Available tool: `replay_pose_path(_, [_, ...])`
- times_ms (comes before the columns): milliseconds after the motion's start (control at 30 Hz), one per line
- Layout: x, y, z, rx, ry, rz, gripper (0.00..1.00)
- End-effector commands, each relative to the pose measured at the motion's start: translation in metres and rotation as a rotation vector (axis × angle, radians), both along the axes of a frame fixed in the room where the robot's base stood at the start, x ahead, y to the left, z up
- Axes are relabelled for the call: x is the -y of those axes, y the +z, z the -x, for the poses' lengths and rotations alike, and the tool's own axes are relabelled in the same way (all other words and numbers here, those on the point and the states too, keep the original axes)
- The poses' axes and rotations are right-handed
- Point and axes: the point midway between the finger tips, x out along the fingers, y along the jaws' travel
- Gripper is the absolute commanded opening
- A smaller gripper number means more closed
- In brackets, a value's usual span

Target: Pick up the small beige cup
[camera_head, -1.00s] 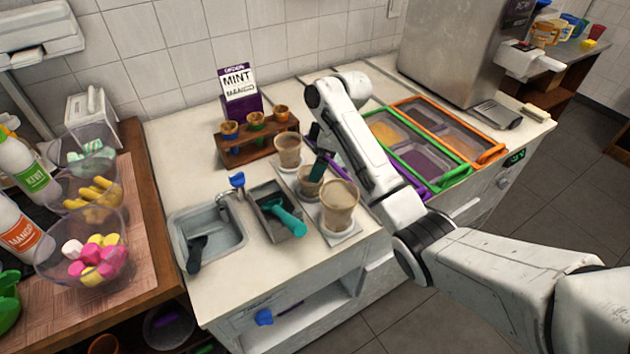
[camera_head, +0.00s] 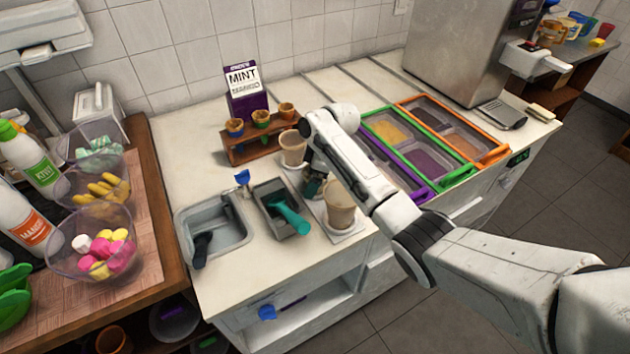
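Beige cups stand in a row on the white counter (camera_head: 182,190). The back cup (camera_head: 292,148) and the large front cup (camera_head: 341,205) show. The small beige cup between them is almost wholly hidden behind my gripper and wrist. My gripper (camera_head: 313,184) points down at that middle spot, between the back cup and the front cup. Its fingertips are small, dark and partly covered by my arm, so I cannot tell whether they are open or touch the small cup.
Left of the cups are a grey tub with a teal scoop (camera_head: 290,218) and a sink (camera_head: 213,226). A wooden cone rack (camera_head: 257,146) stands behind. Green (camera_head: 458,176) and orange (camera_head: 490,155) framed topping trays lie right of my arm. Bowls of sweets stand far left.

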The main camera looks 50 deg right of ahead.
Motion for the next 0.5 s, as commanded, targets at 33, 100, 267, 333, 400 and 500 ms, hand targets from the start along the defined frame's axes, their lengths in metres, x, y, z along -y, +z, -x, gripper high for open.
replay_pose_path(33, [0.0001, 0.0002, 0.0, 0.0, 0.0, 0.0, 0.94])
replay_pose_path(100, [0.0001, 0.0002, 0.0, 0.0, 0.0, 0.0, 0.88])
replay_pose_path(267, [0.0002, 0.0004, 0.0, 0.0, 0.0, 0.0, 0.72])
replay_pose_path(333, [0.0002, 0.0004, 0.0, 0.0, 0.0, 0.0, 0.66])
replay_pose_path(400, [0.0002, 0.0004, 0.0, 0.0, 0.0, 0.0, 0.59])
replay_pose_path(500, [0.0002, 0.0004, 0.0, 0.0, 0.0, 0.0, 0.49])
